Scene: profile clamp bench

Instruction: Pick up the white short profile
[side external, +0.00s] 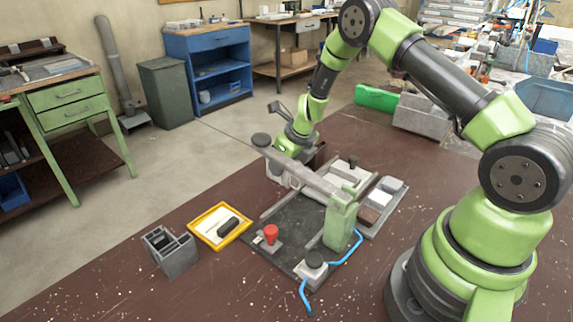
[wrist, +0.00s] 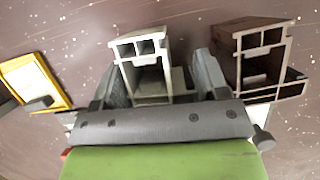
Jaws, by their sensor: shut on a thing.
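In the wrist view, a white short profile (wrist: 141,46) with a slotted, chambered end face sits between the two grey fingers of my gripper (wrist: 161,80). In the side external view, my gripper (side external: 287,165) is low at the far end of the clamp bench. Its fingers and the white profile are mostly hidden there behind a long grey bar, so I cannot tell whether the profile is clear of the surface below.
A brown profile (wrist: 262,70) with a pale end stands just right of my gripper. The clamp bench has a green block (side external: 340,225), a red knob (side external: 271,233) and a blue cable (side external: 345,250). A yellow-rimmed tray (side external: 242,235) and grey profile block (side external: 172,258) stand left.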

